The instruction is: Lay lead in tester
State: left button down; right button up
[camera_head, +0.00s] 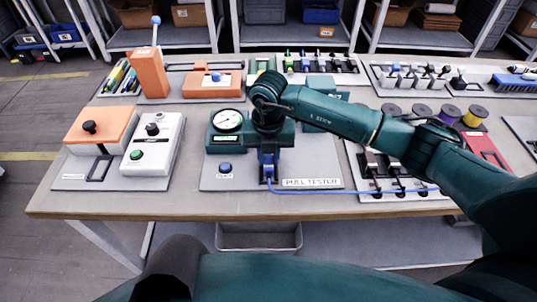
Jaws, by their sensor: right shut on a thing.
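My right gripper (268,177) points down over the front of the pull tester and is shut on the blue lead (340,193). From the fingertips the lead runs right along the table front, over the edge of the tester's grey base plate (228,177), to the clip panel. The pull tester (229,121) has a round white dial, a green display and a blue button. My gripper and forearm hide its middle, so I cannot tell whether the lead lies in its jaw. My left gripper is not in view.
A panel with several dark clips (372,162) stands right of the tester. Left are a white box with a green button (152,145) and an orange-topped box (101,128). Several spools (474,117) and a red case (487,150) stand further right. The front table strip is mostly clear.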

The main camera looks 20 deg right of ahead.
jog(key=shift+f+b, duration=0.45)
jog(key=shift+f, duration=0.15)
dwell(0.4)
jog(key=o, duration=1)
notch_tip(320, 180, up, 13)
jog(key=shift+r+b, duration=0.15)
jog(key=shift+b, duration=0.3)
